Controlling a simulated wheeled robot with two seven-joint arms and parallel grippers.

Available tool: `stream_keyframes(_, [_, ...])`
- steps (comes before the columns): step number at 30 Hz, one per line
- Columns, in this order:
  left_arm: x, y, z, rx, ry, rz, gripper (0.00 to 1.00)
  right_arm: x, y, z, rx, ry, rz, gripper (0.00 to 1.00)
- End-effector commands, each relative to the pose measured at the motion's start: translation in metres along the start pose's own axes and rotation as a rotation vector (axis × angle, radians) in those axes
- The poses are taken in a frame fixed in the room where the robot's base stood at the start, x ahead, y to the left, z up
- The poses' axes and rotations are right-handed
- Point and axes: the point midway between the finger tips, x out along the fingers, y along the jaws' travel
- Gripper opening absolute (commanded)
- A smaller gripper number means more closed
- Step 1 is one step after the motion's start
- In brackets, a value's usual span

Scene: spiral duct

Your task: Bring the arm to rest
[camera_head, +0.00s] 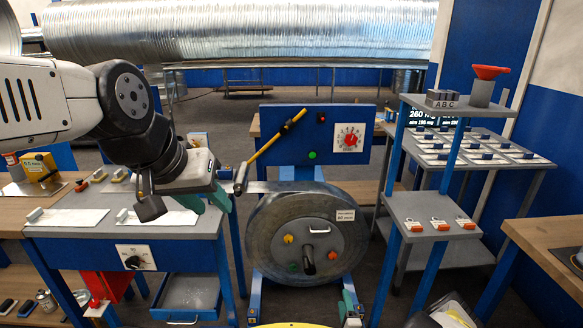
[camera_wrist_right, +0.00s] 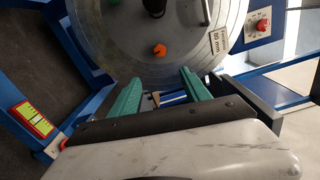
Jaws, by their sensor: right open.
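My left arm comes in from the left in the head view. Its gripper (camera_head: 212,199) points down over the right end of the grey work table (camera_head: 75,232), left of the round reel (camera_head: 270,240). Its green fingers are partly hidden by the hand, and I cannot tell their gap. In the right wrist view my right gripper (camera_wrist_right: 160,96) has its two green fingers apart, with nothing seen between them. The reel (camera_wrist_right: 110,35) is just beyond these fingers, with an orange knob (camera_wrist_right: 159,50) and a label.
A blue panel with a red dial (camera_head: 349,138) stands behind the reel, with a yellow-handled lever (camera_head: 277,137) beside it. A grey shelf stand (camera_head: 433,222) with several orange-tagged items is on the right. A wooden table (camera_head: 553,240) is at the right edge. A silver duct (camera_head: 240,32) runs behind.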

Motion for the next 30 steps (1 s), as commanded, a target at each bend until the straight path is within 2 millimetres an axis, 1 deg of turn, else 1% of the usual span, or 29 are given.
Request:
stream_keyframes(2, [0.000, 0.000, 0.000, 0.000, 0.000, 0.000, 0.36, 0.002, -0.001, -0.001, -0.004, -0.002, 0.000, 0.55])
stream_keyframes(11, [0.000, 0.000, 0.000, 0.000, 0.001, 0.000, 0.36, 0.025, -0.016, -0.010, -0.086, -0.051, 0.048, 0.55])
stream_keyframes(17, [0.000, 0.000, 0.000, 0.000, 0.000, 0.000, 0.36, 0.049, -0.034, -0.019, -0.175, -0.099, 0.095, 0.55])
stream_keyframes(20, [0.000, 0.000, 0.000, 0.000, 0.000, 0.000, 0.36, 0.064, -0.048, -0.024, -0.235, -0.130, 0.127, 0.55])
stream_keyframes(23, [0.000, 0.000, 0.000, 0.000, 0.000, 0.000, 0.36, 0.082, -0.067, -0.029, -0.312, -0.167, 0.166, 0.55])
stream_keyframes(26, [0.000, 0.000, 0.000, 0.000, 0.000, 0.000, 0.36, 0.103, -0.094, -0.034, -0.413, -0.211, 0.214, 0.55])
stream_keyframes(27, [0.000, 0.000, 0.000, 0.000, 0.000, 0.000, 0.36, 0.113, -0.109, -0.035, -0.462, -0.233, 0.237, 0.55])
stream_keyframes(29, [0.000, 0.000, 0.000, 0.000, 0.000, 0.000, 0.36, 0.126, -0.132, -0.037, -0.538, -0.264, 0.274, 0.55])
stream_keyframes(30, [0.000, 0.000, 0.000, 0.000, 0.000, 0.000, 0.36, 0.133, -0.148, -0.038, -0.589, -0.282, 0.301, 0.55])
